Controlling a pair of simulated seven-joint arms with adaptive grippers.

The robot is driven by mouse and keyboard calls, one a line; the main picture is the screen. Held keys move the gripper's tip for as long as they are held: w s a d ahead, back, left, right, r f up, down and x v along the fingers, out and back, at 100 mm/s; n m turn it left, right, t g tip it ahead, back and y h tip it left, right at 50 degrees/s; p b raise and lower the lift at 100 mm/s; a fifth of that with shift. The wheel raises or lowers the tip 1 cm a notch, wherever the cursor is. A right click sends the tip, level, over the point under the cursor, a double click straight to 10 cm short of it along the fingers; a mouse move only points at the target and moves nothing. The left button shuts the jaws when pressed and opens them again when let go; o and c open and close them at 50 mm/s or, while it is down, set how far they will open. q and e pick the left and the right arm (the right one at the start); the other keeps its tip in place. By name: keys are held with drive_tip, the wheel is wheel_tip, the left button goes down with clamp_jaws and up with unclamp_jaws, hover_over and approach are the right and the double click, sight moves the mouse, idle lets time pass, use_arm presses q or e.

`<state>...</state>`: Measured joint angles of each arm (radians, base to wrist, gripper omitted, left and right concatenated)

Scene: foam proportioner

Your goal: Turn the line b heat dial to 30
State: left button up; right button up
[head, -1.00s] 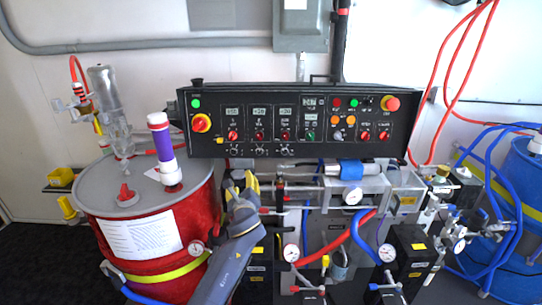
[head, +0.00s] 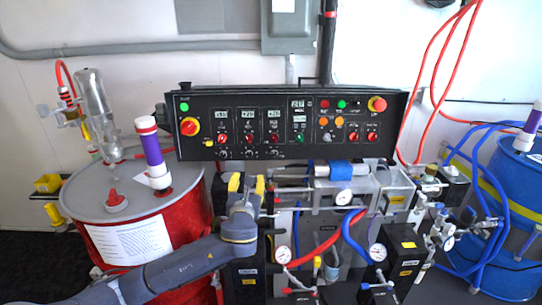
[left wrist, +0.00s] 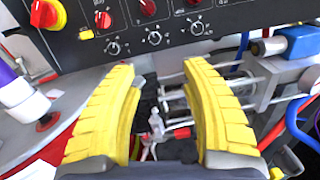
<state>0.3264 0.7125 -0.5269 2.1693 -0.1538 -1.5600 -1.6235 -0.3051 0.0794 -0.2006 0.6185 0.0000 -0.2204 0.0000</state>
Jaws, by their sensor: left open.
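The black control panel (head: 372,149) hangs on the wall, with a row of red dials, one green dial and several small dark dials under them. The small dials are the left one (left wrist: 113,48), the middle one (left wrist: 154,38) and the right one (left wrist: 197,28), each with a white scale. I cannot read which is line b heat, nor a setting of 30. My left gripper (head: 246,184) is open and empty below the panel's left half. In the left wrist view its yellow fingers (left wrist: 160,70) point up toward the small dials, apart from them. My right gripper is out of view.
A red drum (head: 190,225) with a purple-banded cylinder (head: 152,148) stands left of my arm. Pipes, gauges (head: 343,198) and hoses crowd the space below the panel. A blue drum (head: 520,180) stands at right. The space before the panel's face is clear.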

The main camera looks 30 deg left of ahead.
use_arm(q)
approach(249, 154)
drive_tip(key=shift+y, duration=0.3)
drive_tip(key=x, duration=0.9)
drive_tip(key=shift+w+f, duration=0.15)
drive_tip(key=shift+w, duration=0.15)
clamp_jaws()
